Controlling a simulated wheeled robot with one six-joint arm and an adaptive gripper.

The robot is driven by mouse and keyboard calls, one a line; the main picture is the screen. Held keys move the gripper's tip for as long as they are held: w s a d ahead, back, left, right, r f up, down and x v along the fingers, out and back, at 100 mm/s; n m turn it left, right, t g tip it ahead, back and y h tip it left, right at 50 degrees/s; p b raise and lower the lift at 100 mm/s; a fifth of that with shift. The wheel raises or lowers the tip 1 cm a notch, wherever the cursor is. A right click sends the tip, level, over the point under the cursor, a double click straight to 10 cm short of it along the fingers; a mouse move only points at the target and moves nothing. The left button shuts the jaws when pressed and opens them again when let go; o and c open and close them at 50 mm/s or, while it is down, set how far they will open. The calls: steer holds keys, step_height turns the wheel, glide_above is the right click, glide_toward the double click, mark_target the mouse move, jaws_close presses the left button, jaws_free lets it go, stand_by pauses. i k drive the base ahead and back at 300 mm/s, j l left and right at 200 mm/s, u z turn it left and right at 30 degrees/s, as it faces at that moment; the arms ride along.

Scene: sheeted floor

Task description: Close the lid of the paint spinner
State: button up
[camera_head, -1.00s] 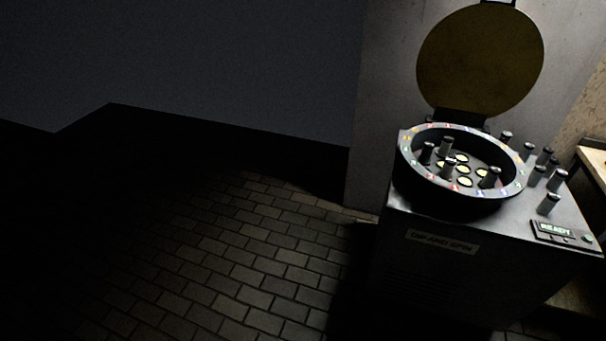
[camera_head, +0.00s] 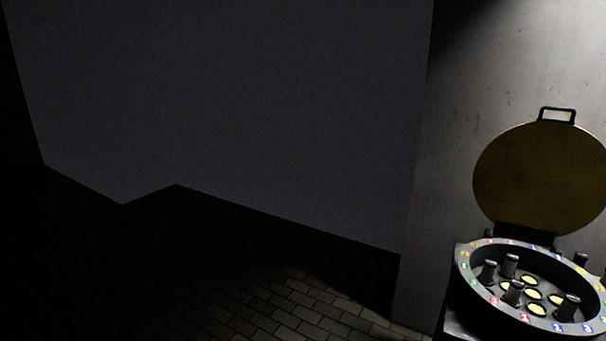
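The paint spinner (camera_head: 465,280) stands at the lower right and is cut off by the picture's right and bottom edges. Its round yellow-brown lid (camera_head: 540,178) stands open, upright at the back on a dark hinge. A black handle (camera_head: 557,115) sits on the lid's top edge. The round bowl below has a rim with small coloured marks. Inside the bowl are several dark cylinders (camera_head: 510,266) and several pale yellow round spots. My gripper is not in view.
A grey concrete wall (camera_head: 450,140) rises behind the spinner. Dark brick paving (camera_head: 290,305) lies clear to the left of the spinner. The far left is very dark and hard to read.

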mark_target(540, 181)
steer(key=l+z, duration=0.1)
steer(key=l, duration=0.45)
steer(key=i+l+z, duration=0.1)
steer(key=l, duration=0.45)
steer(key=i+l+z, duration=0.1)
steer(key=l, duration=0.45)
steer(key=i+l+z, duration=0.1)
steer(key=l, duration=0.45)
